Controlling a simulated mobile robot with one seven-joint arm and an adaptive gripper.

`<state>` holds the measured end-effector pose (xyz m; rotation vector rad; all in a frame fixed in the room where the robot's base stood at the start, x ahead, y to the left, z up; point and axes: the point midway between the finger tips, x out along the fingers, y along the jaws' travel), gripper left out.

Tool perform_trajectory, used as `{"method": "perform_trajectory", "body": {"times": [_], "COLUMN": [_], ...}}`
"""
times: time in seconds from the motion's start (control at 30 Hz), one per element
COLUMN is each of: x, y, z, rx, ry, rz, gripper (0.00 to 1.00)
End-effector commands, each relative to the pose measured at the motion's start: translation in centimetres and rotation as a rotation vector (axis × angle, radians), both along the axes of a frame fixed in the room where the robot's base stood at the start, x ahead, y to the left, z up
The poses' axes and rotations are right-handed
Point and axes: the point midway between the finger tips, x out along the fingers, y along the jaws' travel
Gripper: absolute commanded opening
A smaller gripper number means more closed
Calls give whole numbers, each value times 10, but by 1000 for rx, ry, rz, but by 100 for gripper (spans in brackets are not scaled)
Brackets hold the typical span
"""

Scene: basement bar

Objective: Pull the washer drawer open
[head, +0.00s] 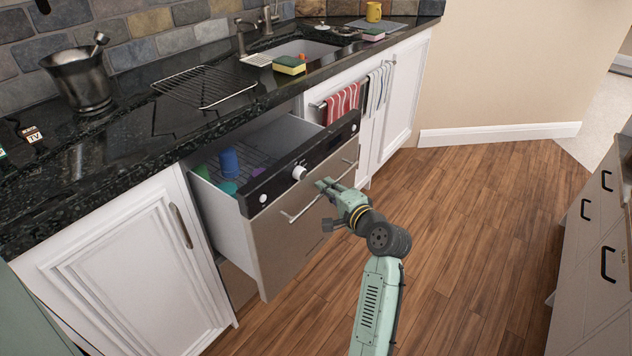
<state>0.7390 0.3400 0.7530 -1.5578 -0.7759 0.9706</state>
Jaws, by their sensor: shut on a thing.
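The washer drawer (290,225) under the dark counter stands pulled out from the cabinet line. It has a steel front, a black control strip with a white knob, and a bar handle (301,213) across the front. Inside, a blue cup (229,162) and some green and purple pieces show on a wire rack. The fingertips partly hide the handle there.
White cabinet doors (125,265) flank the drawer. Red-striped and grey towels (343,103) hang at the right. A grey drawer cabinet (595,255) stands at the right edge. Wooden floor (480,210) lies open between. The counter holds a metal mortar (80,82), drying rack and sponges.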

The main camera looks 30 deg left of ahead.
Motion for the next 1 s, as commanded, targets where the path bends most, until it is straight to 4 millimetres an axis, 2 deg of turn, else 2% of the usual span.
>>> {"method": "perform_trajectory", "body": {"times": [0.7, 1.0], "x": [-10, -13], "y": [-129, -165], "z": [0, 0], "rx": [0, 1], "ry": [2, 2], "rz": [-4, -3], "gripper": [0, 0]}}
